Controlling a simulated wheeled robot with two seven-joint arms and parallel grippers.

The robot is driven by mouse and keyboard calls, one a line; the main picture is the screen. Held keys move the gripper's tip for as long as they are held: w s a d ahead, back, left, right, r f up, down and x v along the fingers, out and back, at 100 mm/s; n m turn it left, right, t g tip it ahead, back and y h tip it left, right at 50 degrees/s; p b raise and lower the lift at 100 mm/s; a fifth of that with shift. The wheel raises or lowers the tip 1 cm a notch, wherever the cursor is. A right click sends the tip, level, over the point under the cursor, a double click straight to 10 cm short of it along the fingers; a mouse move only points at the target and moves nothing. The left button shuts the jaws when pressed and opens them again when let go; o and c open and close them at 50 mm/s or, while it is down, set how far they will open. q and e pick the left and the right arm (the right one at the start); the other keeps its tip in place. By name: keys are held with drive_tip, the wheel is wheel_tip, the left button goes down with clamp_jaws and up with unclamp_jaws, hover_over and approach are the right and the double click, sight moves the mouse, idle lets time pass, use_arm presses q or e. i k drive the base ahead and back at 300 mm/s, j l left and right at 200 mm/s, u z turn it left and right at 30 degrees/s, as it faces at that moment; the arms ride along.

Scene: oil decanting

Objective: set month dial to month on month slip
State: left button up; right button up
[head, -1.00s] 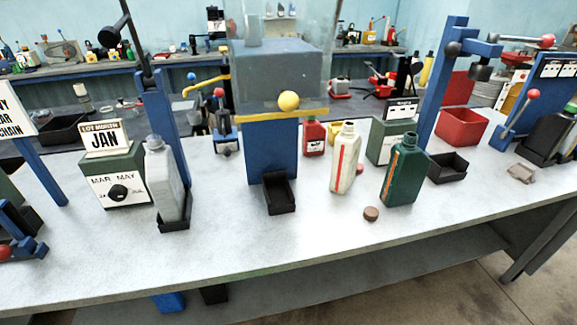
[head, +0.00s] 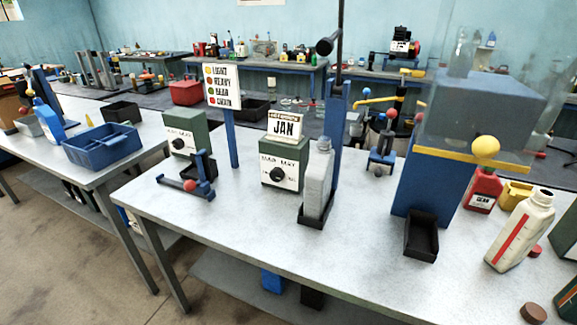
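The month slip (head: 284,126) is a white card reading JAN, standing on top of a green box. The month dial (head: 277,174) is a black round knob on that box's white front plate, where MAR and MAY can be read. The knob's exact pointing is too small to tell. A grey bottle (head: 319,180) stands just right of the dial box in a black tray. Neither of my grippers shows in the head view.
A second green box with a dial (head: 181,134) stands to the left, behind a blue lever with a red ball (head: 190,185). A sign on a blue post (head: 222,87) stands between the boxes. A blue tank stand (head: 425,185) and a white bottle (head: 520,232) are at right.

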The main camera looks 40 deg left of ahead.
sight(276, 174)
drive_tip(key=u, duration=1.3)
